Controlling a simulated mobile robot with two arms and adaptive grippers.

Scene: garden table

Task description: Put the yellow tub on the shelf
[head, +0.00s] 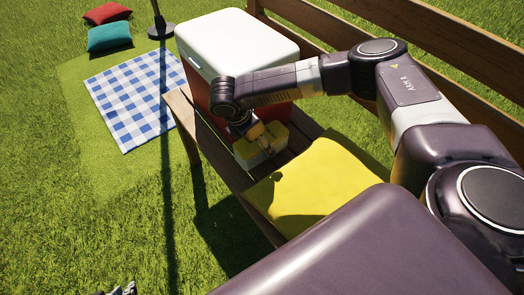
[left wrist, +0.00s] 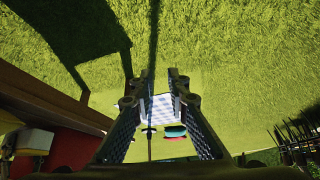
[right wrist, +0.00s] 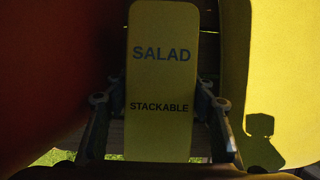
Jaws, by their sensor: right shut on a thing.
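The yellow tub (head: 247,153) stands on the wooden bench, beside the red cooler, partly hidden by my right gripper (head: 262,140). In the right wrist view its yellow face (right wrist: 160,78) reads SALAD and STACKABLE. The fingers of my right gripper (right wrist: 160,103) are on both sides of it and shut on it. My left gripper (left wrist: 156,100) is open and empty in the left wrist view, over grass. Only its tips (head: 124,290) show at the bottom left of the head view. I cannot make out a separate shelf.
A red cooler with a white lid (head: 235,45) stands behind the tub. A yellow cushion (head: 318,185) lies on the bench in front of it. The bench backrest (head: 440,45) runs behind my right arm. A checked blanket (head: 130,100) and two pillows (head: 108,36) lie on the grass.

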